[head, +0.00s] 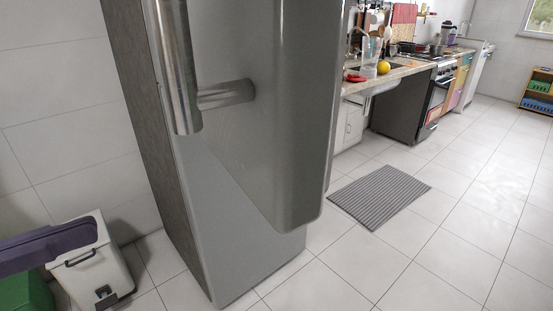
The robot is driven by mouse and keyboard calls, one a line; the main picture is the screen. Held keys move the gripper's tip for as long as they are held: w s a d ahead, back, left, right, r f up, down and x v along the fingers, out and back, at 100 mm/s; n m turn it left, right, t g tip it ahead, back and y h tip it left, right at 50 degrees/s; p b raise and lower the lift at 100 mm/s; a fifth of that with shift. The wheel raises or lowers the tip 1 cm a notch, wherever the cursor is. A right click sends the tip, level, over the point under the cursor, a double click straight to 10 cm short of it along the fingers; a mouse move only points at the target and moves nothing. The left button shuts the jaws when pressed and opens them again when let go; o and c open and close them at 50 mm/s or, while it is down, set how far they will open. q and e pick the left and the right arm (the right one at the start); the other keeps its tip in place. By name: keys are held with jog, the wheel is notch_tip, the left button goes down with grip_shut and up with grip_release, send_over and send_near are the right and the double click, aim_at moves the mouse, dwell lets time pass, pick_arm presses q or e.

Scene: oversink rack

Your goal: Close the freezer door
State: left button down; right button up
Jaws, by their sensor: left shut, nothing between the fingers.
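The freezer door (270,130) is the large grey upper door of the tall fridge in the middle of the head view. It appears to stand partly open, with its lower edge jutting out over the lower door (225,235). Its metal handle (178,75) is at the upper left of the door. The top of the door and its hinge are out of frame. My left gripper (88,230) is a dark purple-grey shape coming in from the left edge. It is shut and empty, left of the fridge and apart from the door. My right gripper is not in view.
A white bin (92,265) with a dark handle stands by the wall behind my left gripper, beside a green object (25,290). A grey striped mat (380,195) lies right of the fridge. A counter (400,72) runs behind. The tiled floor at right is clear.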

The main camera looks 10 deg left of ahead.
pick_arm(q)
jog(key=p, duration=0.2)
send_near(237, 181)
jog(key=x, duration=0.5)
jog(key=shift+w, duration=0.25)
jog(key=shift+x, duration=0.75)
jog(key=shift+d+f, duration=0.1)
jog(key=shift+d, duration=0.05)
